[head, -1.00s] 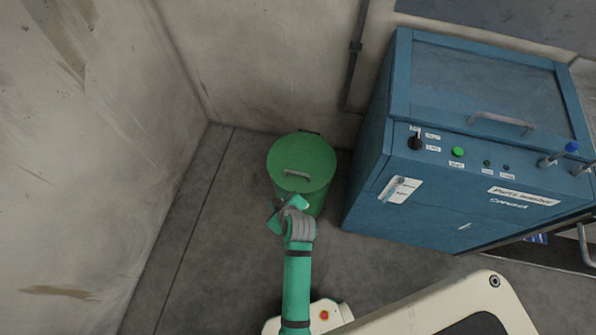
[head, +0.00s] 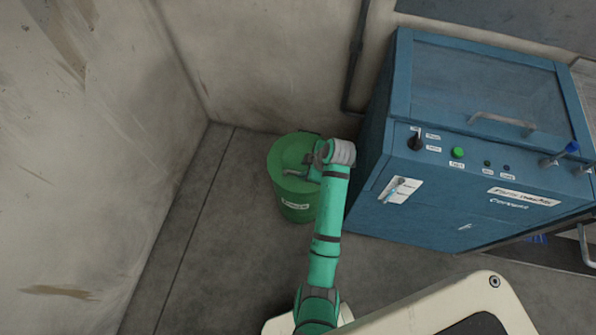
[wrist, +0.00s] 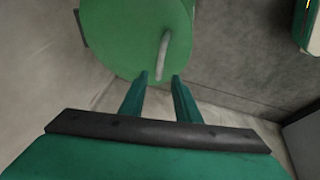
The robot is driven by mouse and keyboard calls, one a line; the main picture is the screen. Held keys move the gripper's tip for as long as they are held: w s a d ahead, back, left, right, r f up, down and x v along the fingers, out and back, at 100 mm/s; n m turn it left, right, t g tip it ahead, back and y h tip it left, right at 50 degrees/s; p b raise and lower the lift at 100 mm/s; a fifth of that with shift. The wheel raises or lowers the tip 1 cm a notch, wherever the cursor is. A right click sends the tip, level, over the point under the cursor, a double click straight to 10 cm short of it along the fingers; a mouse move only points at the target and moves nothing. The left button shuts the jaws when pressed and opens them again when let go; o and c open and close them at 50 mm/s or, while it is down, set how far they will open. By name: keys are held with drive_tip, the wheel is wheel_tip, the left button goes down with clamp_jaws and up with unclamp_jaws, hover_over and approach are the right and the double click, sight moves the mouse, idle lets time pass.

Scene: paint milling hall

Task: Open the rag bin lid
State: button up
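The green rag bin (head: 295,206) stands on the floor near the wall corner, a pale label on its front. Its round lid (head: 285,155) is closed and also fills the top of the wrist view (wrist: 125,38). The lid's grey bar handle (wrist: 162,55) lies just beyond my fingertips in the wrist view; in the head view my arm partly covers it. My gripper (wrist: 160,78) is open, its two green fingers apart, pointing at the near end of the handle. I see nothing held between the fingers, and the handle looks clear of them.
A blue parts washer cabinet (head: 440,190) stands close to the right of the bin, with knobs and a bar handle on top. Walls rise behind and to the left. Grey floor (head: 225,240) is free left of and before the bin.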

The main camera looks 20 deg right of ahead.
sight(296, 173)
drive_tip(key=x, duration=0.7)
drive_tip(key=shift+w, duration=0.1)
clamp_jaws()
